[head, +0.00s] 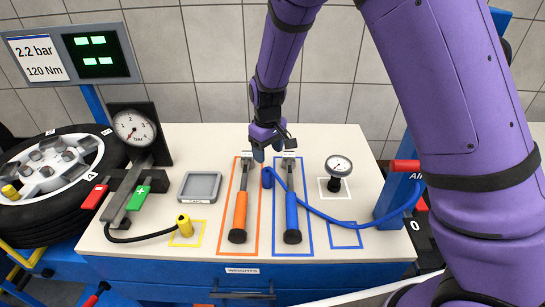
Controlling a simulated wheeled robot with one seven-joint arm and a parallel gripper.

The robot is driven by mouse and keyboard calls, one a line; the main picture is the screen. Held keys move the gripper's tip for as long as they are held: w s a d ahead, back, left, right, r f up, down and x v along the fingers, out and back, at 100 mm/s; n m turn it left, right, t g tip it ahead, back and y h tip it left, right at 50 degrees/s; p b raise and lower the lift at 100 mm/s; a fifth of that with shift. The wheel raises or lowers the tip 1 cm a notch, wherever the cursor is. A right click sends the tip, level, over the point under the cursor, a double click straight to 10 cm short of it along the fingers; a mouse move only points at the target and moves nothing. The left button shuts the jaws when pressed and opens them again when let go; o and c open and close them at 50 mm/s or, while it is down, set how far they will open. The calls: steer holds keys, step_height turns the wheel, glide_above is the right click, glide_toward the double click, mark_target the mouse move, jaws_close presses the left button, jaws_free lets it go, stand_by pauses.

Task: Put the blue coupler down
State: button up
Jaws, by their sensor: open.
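The blue coupler (267,178) is at the end of the blue hose (350,224). My gripper (268,152) is open, just above and behind the coupler in the picture. A small gap seems to show between the fingertips and the coupler. A blue outlined square (345,235) lies empty at the front right of the bench.
A small gauge (338,171) stands in a white square. A yellow coupler (184,226) is in a yellow square. A grey tray (200,187), red and green blocks and a wheel (80,160) are at the left. A blue post (398,195) bounds the right.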

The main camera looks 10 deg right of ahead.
steer(key=shift+r, duration=0.3)
